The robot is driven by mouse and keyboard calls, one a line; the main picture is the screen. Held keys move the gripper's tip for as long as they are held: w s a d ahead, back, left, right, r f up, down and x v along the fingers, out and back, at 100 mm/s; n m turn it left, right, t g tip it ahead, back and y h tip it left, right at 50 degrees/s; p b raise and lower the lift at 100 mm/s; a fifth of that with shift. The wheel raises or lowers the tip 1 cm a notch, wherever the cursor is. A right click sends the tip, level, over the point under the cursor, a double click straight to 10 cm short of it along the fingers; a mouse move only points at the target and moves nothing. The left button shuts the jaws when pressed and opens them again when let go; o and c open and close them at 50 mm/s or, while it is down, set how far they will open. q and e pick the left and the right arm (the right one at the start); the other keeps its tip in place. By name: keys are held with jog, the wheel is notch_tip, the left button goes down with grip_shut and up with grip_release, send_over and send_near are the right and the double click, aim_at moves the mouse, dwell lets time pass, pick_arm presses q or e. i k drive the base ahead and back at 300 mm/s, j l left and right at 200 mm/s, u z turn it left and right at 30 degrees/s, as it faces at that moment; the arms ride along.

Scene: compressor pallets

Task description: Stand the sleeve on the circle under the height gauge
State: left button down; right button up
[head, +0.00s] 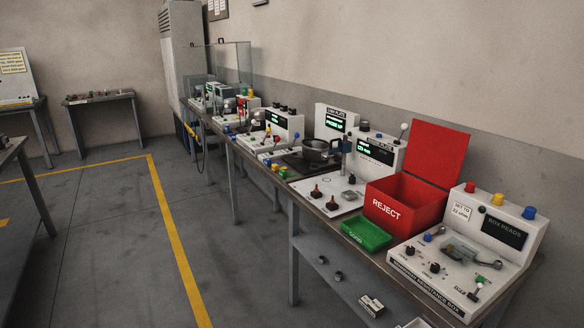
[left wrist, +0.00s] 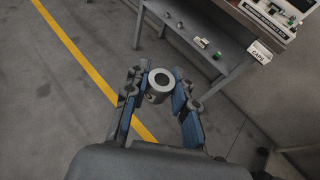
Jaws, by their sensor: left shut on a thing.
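The sleeve (left wrist: 160,84), a short grey metal cylinder with a round hole in its end, shows in the left wrist view. My left gripper (left wrist: 158,92) is shut on it, with the blue-padded fingers on either side. The sleeve is held above the floor, with its open end facing the camera. Neither gripper shows in the head view. I cannot tell for sure which bench instrument is the height gauge, and I cannot make out a circle under one.
A long bench (head: 295,180) of instruments runs along the wall. A red REJECT box (head: 390,208) with its lid up, a green tray (head: 366,235) and a resistance box (head: 450,280) stand at its near end. The floor (head: 110,250) left of it is clear.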

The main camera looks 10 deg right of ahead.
aim_at(327, 180)
jog(key=i+u, duration=0.2)
jog(key=i, duration=1.4)
jog(key=i+z, duration=0.3)
jog(key=z, duration=0.15)
jog(key=i+z, duration=0.3)
jog(key=z, duration=0.15)
jog(key=i+j+z, duration=0.1)
jog(key=i+z, duration=0.2)
jog(key=z, duration=0.15)
jog(key=i+j+z, duration=0.1)
jog(key=i+z, duration=0.3)
jog(key=k, duration=0.1)
